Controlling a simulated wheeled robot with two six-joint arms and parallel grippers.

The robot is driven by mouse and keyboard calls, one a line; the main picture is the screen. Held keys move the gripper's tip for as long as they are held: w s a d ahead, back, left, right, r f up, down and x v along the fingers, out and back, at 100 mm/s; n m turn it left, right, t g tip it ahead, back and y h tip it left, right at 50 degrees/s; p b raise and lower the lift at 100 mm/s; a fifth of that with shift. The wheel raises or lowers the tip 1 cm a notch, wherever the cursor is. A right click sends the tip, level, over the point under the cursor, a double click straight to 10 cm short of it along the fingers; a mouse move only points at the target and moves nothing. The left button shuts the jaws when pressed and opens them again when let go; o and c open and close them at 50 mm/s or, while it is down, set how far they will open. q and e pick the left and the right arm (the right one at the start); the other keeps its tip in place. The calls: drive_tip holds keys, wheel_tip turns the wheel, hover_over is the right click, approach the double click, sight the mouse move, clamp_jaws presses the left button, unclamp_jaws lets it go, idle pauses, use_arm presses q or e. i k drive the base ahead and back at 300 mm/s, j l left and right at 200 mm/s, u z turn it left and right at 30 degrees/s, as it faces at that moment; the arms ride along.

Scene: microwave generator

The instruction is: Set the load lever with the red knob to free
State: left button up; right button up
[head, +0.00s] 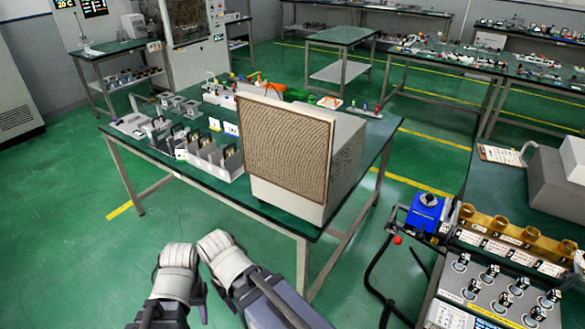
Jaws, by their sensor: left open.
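A small red knob (397,240) shows right of centre, beside a blue unit (426,212) and black curved bars. It appears to sit at the end of a short dark lever, whose setting is too small to read. My left gripper (197,252) is at the bottom, left of centre, with two white-padded fingers apart and nothing between them. It is well to the left of the red knob, not touching it. My right gripper is not in view.
A green-topped table (290,228) holds a large beige box (300,158) with a brown mesh front, plus grey racks. A panel with several black-and-silver knobs (491,272) stands at lower right, near brass-coloured fittings. Green floor lies open between the table and the blue unit.

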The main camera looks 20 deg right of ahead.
sight(397, 239)
drive_tip(key=z, duration=1.75)
